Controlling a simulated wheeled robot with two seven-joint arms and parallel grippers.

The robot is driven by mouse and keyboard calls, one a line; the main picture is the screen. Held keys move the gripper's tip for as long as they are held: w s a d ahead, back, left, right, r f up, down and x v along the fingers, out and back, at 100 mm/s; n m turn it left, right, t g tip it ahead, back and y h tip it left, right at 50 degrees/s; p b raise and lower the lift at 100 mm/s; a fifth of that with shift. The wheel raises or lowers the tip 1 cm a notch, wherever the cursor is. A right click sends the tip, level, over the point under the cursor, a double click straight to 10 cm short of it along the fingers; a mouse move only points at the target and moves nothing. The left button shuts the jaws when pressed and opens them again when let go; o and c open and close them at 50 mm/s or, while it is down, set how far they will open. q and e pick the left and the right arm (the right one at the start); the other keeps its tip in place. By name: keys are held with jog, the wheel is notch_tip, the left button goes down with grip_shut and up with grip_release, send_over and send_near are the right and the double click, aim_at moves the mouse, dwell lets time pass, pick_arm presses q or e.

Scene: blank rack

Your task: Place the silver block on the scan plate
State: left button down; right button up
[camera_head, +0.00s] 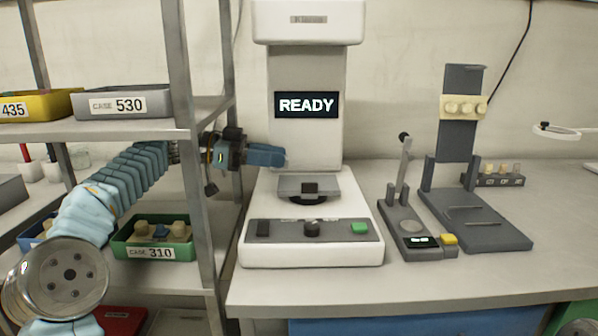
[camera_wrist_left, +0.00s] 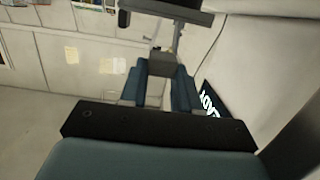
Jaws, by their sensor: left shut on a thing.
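My left gripper (camera_head: 284,158) reaches past the rack's right post, with its blue fingers in front of the scanner's white column, above and left of the scan plate (camera_head: 291,184). The left wrist view shows the gripper (camera_wrist_left: 166,88) shut on a pale grey piece (camera_wrist_left: 154,91), apparently the silver block, mostly hidden by the fingers. The block cannot be made out in the head view. The scan plate is a grey slab with a small dark square part at its middle. My right gripper is not in view.
The scanner (camera_head: 308,256) shows READY on its display (camera_head: 306,105). The metal rack post (camera_head: 182,75) stands close to my left arm. Rack bins include the green CASE 310 bin (camera_head: 153,252) and grey CASE 530 bin (camera_head: 124,103). A small device (camera_head: 412,228) and dark stand (camera_head: 475,220) are right of the scanner.

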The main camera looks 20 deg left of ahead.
aim_at(299, 182)
pick_arm(q)
jog(key=x, duration=0.5)
jog(key=shift+d+r+p, duration=0.25)
jog(key=shift+r+p, duration=0.05)
jog(key=shift+r, duration=0.1)
notch_tip(299, 182, down, 4)
jog(key=shift+r, duration=0.2)
jog(key=c, duration=0.8)
grip_release()
jog(key=b+v, duration=0.1)
jog(key=v, duration=1.1)
jog(key=shift+r, duration=0.1)
